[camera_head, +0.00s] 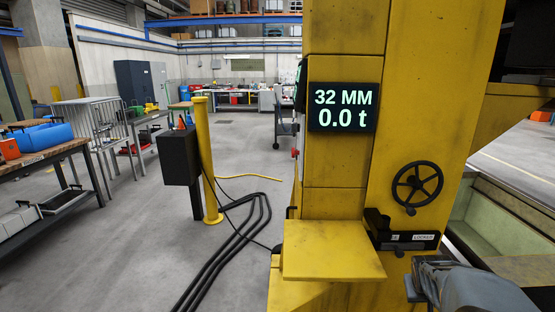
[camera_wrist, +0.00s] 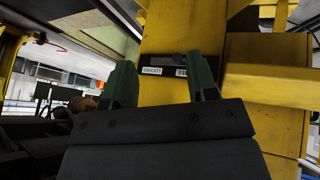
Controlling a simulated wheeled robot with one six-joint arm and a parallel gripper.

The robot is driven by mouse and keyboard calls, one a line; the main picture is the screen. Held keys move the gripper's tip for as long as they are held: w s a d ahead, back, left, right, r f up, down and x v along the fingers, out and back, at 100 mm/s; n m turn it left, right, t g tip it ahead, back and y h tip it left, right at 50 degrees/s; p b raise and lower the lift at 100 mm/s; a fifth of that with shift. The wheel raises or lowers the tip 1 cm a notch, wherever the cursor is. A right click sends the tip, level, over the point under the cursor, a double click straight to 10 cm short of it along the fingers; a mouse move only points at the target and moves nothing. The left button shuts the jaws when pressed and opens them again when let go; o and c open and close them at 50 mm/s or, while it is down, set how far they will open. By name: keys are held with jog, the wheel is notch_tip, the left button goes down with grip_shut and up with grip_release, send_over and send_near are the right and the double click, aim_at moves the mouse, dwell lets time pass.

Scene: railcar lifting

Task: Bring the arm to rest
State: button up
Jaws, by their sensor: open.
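My gripper (camera_wrist: 163,80) is open and empty. In the wrist view its two green fingers stand apart in front of the yellow lifting column (camera_wrist: 170,22), with a black lock bar and its "LOCKED" label (camera_wrist: 153,71) showing between them. In the head view my grey gripper (camera_head: 415,288) is at the lower right, below the lock bar (camera_head: 402,236) and partly cut off by the frame. I cannot tell whether it touches the column. The column's display (camera_head: 343,107) reads 32 MM and 0.0 t. A black handwheel (camera_head: 417,188) sits above the lock bar.
A yellow ledge (camera_head: 332,250) juts from the column left of my gripper. A black box on a post (camera_head: 179,155) stands beside a yellow pole (camera_head: 207,160), with black cables (camera_head: 225,250) on the floor. Workbenches (camera_head: 60,165) line the left. Open floor lies between.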

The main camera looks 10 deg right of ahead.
jog(key=s+a+r+n+y+p, duration=0.1)
jog(key=s+a+r+p, duration=0.1)
jog(key=a+r, duration=0.3)
jog(key=s+a+r+n+y+p, duration=0.1)
jog(key=s+a+r+y+p, duration=0.1)
jog(key=a, duration=0.9)
jog(key=s+a+r+n+y+p, duration=0.1)
jog(key=s+a+r+p, duration=0.2)
jog(key=a+r+p, duration=0.2)
jog(key=a+r, duration=0.3)
jog(key=a, duration=0.1)
jog(key=shift+s+n+g+y+p, duration=0.25)
jog(key=shift+n+g+y+p, duration=0.05)
jog(key=shift+n+y, duration=0.1)
